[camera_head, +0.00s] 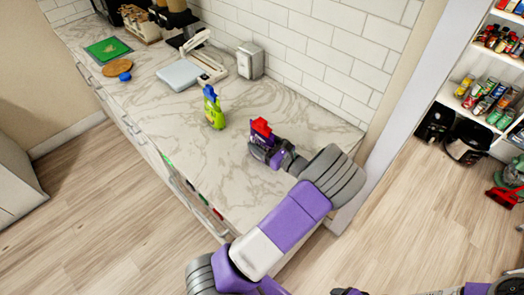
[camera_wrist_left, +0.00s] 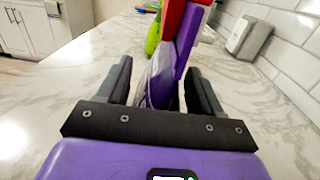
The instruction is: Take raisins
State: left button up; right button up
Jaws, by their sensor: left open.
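A purple pack with a red top (camera_head: 262,127), likely the raisins, stands on the marble counter; its label is not readable. My left gripper (camera_head: 267,151) is at the pack in the head view and hides its lower part. In the left wrist view the pack (camera_wrist_left: 184,42) leans a little and reaches down between the two dark fingers of the gripper (camera_wrist_left: 160,80). The fingers are open, one on each side, with a visible gap to the left finger. Whether the right finger touches the pack I cannot tell.
A green bottle with a blue top (camera_head: 213,108) stands left of the pack. Farther back are a white scale-like device (camera_head: 190,73), a grey dispenser (camera_head: 250,61) and a green board (camera_head: 107,50). The tiled wall bounds the counter (camera_head: 225,165); its front part is clear.

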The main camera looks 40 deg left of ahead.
pick_arm(q)
jog(key=shift+c, duration=0.5)
grip_shut()
